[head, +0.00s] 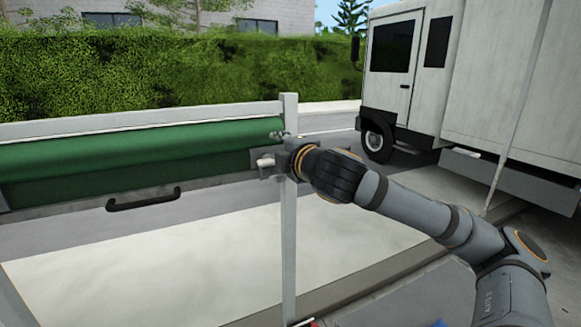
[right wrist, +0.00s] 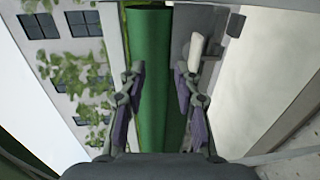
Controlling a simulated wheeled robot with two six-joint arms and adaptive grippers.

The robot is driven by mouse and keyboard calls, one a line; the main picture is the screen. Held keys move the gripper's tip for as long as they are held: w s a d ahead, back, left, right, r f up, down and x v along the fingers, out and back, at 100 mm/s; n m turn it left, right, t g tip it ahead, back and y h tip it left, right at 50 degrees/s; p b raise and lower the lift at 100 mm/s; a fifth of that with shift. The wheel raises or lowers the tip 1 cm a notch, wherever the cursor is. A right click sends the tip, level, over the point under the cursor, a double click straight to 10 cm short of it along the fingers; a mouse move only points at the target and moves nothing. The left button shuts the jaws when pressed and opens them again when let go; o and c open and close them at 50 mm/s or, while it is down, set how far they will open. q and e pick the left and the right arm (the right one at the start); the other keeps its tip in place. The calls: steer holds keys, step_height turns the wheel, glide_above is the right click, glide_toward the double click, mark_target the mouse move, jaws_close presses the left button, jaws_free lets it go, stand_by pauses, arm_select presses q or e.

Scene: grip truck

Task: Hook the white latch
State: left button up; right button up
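The white latch (head: 265,162) is a small pale handle on a grey mount by the upright post, at the right end of the green roll. In the right wrist view the white latch (right wrist: 196,50) lies just beyond the tip of the right-hand finger, outside the gap between the fingers. My right gripper (head: 277,150) is at the post, close to the latch. In its wrist view the gripper (right wrist: 160,76) has its fingers spread with nothing between them; the green roll lies behind the gap. I cannot tell whether a finger touches the latch. My left gripper is not in view.
The green roll (head: 130,152) runs left from the white post (head: 289,235). A black handle (head: 143,199) sits on the grey panel below the roll. A white truck (head: 405,75) stands at the right, and a hedge (head: 170,65) lines the back.

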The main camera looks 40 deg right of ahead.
steer(key=b+v, duration=0.5)
steer(key=v, duration=0.1)
steer(key=shift+s+f, duration=0.2)
steer(key=shift+s, duration=0.05)
stand_by(0.3)
steer(key=shift+a, duration=0.1)
